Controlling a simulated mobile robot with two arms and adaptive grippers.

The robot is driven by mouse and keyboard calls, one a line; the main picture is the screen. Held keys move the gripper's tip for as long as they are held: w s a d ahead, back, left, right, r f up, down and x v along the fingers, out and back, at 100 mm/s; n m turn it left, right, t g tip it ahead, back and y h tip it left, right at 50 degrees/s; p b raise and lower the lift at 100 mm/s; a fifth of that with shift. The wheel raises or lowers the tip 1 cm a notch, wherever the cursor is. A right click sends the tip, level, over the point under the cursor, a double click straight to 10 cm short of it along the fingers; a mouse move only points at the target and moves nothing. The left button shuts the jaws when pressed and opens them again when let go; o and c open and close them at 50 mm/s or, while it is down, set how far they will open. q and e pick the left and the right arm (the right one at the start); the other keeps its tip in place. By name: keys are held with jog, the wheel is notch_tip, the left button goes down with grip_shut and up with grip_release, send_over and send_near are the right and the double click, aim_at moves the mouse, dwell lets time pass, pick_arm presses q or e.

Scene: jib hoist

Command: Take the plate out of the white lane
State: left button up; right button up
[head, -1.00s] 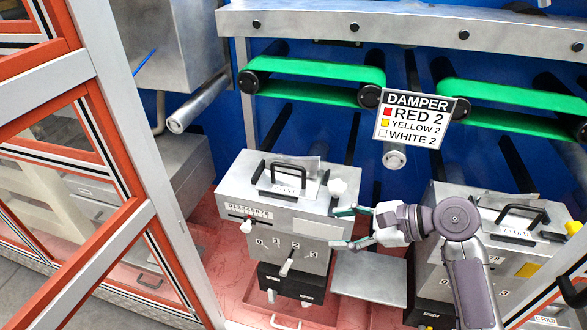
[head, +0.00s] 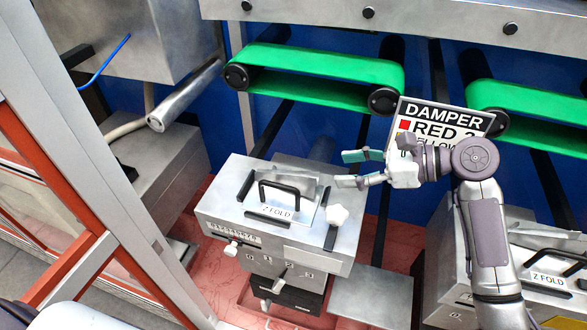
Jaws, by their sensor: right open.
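A metal box with a white knob (head: 338,215) stands left of centre in the head view. A plate marked Z FOLD (head: 288,210) lies in its top, with a black bar handle (head: 285,190) standing up from it. My right gripper (head: 346,169) is open and empty, its two green-padded fingers pointing left. In the picture it is above and right of the handle, apart from it. The gripper and my right arm cover part of the DAMPER sign (head: 440,112). My left gripper is not in view.
A second box with its own Z FOLD plate (head: 549,282) stands at right, partly behind my arm. Green belts on rollers (head: 325,64) run above. A red-framed guard (head: 70,265) stands at left. A bare metal shelf (head: 372,292) lies between the boxes.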

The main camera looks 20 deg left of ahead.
jog(key=p, duration=0.1)
send_near(289, 173)
jog(key=x, duration=0.4)
jog(key=shift+s+a+f, duration=0.1)
jog(key=shift+s+a, duration=0.1)
jog(key=shift+a, duration=0.2)
jog(key=shift+w+a+f, duration=0.1)
jog(key=shift+a, duration=0.05)
jog(key=p+x, duration=0.1)
jog(key=x, duration=0.3)
jog(key=shift+w+f, duration=0.1)
jog(key=shift+f, duration=0.1)
jog(key=shift+a+f, duration=0.3)
jog(key=shift+a, duration=0.15)
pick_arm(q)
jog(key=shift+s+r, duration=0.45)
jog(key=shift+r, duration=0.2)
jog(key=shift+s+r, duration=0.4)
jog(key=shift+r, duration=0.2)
pick_arm(e)
jog(key=shift+d, duration=0.1)
jog(key=shift+c, duration=1.3)
grip_shut()
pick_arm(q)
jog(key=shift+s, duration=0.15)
pick_arm(e)
jog(key=shift+r, duration=0.15)
